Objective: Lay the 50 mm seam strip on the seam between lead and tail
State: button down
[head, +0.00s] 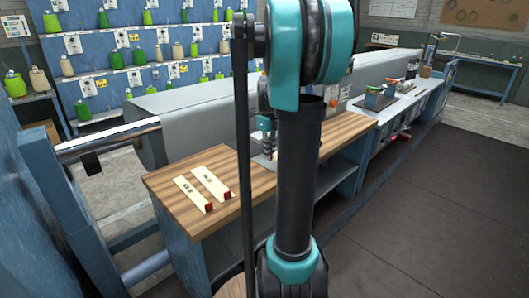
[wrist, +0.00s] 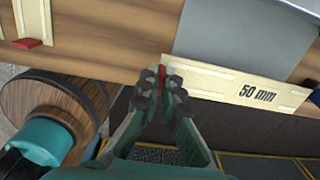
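The 50 mm seam strip (wrist: 225,83) is a cream strip with a red tab (wrist: 162,76) at its left end. In the wrist view it lies across the near edge of a grey sheet, over the wooden bench top's front edge. I cannot tell whether it touches them. My gripper (wrist: 163,84) is closed around the red tab, with its fingertips on both sides. In the head view my arm hides the strip and most of the gripper. The seam, lead and tail cannot be clearly made out; the grey sheet (wrist: 240,35) may be one of them.
Two other cream strips with red tabs, a left one (head: 190,192) and a right one (head: 211,182), lie on the wooden bench top (head: 165,184). A round wooden piece (wrist: 45,103) is left of the gripper. A long grey surface (head: 200,98) runs behind the bench.

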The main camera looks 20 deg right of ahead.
jog(key=shift+a, duration=0.1)
jog(key=shift+f, duration=1.85)
jog(key=shift+w+f, duration=0.15)
jog(key=shift+w, duration=0.05)
jog(key=shift+w+a, duration=0.85)
jog(key=shift+w, duration=1.1)
jog(key=shift+w+a, duration=0.8)
jog(key=shift+w, duration=1.2)
jog(key=shift+w+a, duration=0.85)
jog(key=shift+w, duration=1.1)
jog(key=shift+f, duration=0.8)
jog(key=shift+s, duration=0.1)
jog(key=c, duration=1.6)
grip_release()
jog(key=shift+c, duration=0.2)
